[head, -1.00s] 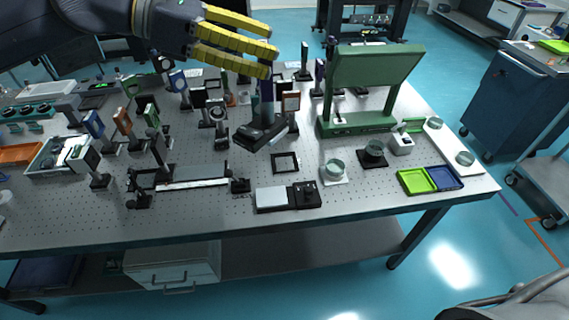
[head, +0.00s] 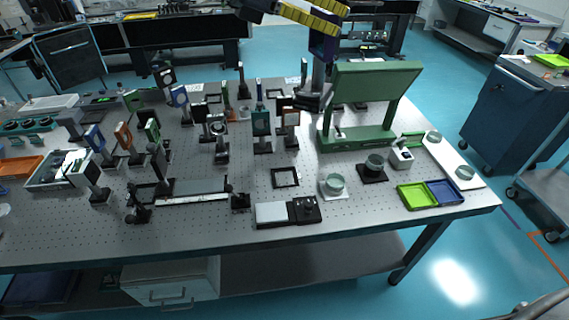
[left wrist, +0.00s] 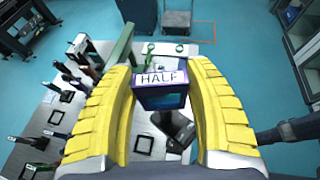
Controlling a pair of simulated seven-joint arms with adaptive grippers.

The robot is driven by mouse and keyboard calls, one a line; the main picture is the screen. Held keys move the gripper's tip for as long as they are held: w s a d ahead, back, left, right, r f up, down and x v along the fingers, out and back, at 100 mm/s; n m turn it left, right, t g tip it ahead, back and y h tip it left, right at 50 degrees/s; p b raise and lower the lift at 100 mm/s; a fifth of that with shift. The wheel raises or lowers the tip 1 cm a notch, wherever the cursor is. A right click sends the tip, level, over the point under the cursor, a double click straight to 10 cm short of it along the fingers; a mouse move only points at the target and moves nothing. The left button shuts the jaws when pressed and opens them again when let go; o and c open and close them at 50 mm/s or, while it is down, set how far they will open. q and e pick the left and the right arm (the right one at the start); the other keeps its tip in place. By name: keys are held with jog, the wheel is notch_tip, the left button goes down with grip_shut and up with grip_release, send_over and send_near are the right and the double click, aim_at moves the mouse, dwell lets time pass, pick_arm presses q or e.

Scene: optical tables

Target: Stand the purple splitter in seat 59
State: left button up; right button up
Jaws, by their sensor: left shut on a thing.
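My left gripper (head: 318,18), with yellow ribbed fingers, is shut on the purple splitter (head: 323,45) above the back of the optical table. In the left wrist view, the splitter (left wrist: 160,90) sits between the two fingers (left wrist: 162,72), with a white label reading "HALF" on its top. An empty black square frame (head: 285,178) lies flat mid-table. No number 59 is readable. My right gripper is not in view.
The green stand (head: 372,100) rises close to the right of the held splitter. Several post-mounted optics (head: 262,125) crowd the left and middle. Glass dishes (head: 334,183) and green and blue trays (head: 430,193) lie at the right. Bare table shows around the square frame.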

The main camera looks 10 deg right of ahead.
pick_arm(q)
jog(key=w+f+n+t, duration=0.1)
jog(key=w, duration=0.1)
jog(key=w+f+n+t, duration=0.1)
jog(key=w+f, duration=0.1)
jog(key=w, duration=0.1)
jog(key=w+f+n+t+y, duration=0.1)
jog(key=w+f, duration=0.1)
jog(key=shift+w+d+f+t, duration=0.25)
jog(key=shift+d+t, duration=0.15)
jog(key=shift+w+a+f+n+t+y, duration=0.65)
jog(key=shift+w+a+f, duration=0.6)
jog(key=shift+f, duration=1.55)
jog(key=shift+w+a+f+n+t+y, duration=0.35)
jog(key=shift+w+a+f+n+t, duration=0.8)
jog(key=shift+f, duration=1.6)
notch_tip(320, 180, down, 20)
jog(key=shift+w+g, duration=0.3)
jog(key=shift+g, duration=0.1)
jog(key=shift+d+f, duration=0.1)
jog(key=shift+f, duration=0.1)
jog(key=o, duration=1.6)
jog(key=shift+c, duration=0.2)
